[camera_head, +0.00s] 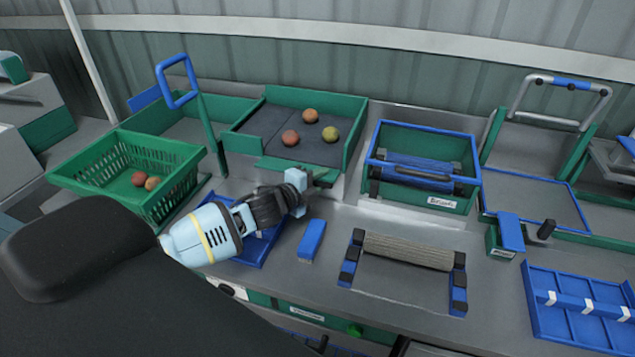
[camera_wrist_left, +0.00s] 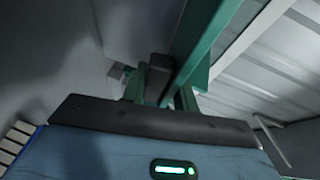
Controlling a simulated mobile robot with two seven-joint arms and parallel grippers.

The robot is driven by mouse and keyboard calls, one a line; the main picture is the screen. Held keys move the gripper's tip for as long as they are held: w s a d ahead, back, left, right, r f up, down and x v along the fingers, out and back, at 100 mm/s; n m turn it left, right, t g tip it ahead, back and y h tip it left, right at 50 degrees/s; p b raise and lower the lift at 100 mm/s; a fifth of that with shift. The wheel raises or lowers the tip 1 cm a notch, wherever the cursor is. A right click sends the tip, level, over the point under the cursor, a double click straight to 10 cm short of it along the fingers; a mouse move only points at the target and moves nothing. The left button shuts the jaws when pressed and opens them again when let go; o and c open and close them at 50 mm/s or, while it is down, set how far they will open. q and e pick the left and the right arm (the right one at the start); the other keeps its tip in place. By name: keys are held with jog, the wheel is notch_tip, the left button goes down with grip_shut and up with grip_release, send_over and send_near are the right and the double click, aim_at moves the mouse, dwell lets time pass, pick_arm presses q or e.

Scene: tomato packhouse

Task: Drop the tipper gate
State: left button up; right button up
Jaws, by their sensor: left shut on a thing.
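The tipper is a green-walled tray (camera_head: 357,135) with a dark floor, at the back centre of the bench. Three tomatoes (camera_head: 310,115), two reddish and one yellow-green, rest on that floor. A low green strip, which looks like the gate (camera_head: 285,165), runs along its front edge. My left gripper (camera_head: 322,178) is at the front right corner of the tray, shut on a small dark handle. In the left wrist view the dark handle (camera_wrist_left: 158,75) sits between the teal fingers, beside a green bar. The handle's join to the gate is hidden. My right gripper is out of view.
A green basket (camera_head: 75,168) with two tomatoes stands at left. A blue loop handle (camera_head: 177,80) rises on a green post beside the tipper. A blue-rimmed bin (camera_head: 425,128), a roller brush (camera_head: 408,250) and a blue block (camera_head: 312,240) are to the right.

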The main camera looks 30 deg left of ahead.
pick_arm(q)
jog(key=shift+n+g, duration=0.3)
jog(key=shift+g, duration=0.5)
jog(key=shift+s, duration=0.1)
jog(key=shift+f+g, duration=0.2)
jog(key=shift+g, duration=0.1)
jog(key=o, duration=0.8)
jog(key=shift+r, duration=0.35)
jog(key=shift+v, duration=3.75)
jog(key=shift+s+f, duration=0.1)
jog(key=shift+f, duration=0.05)
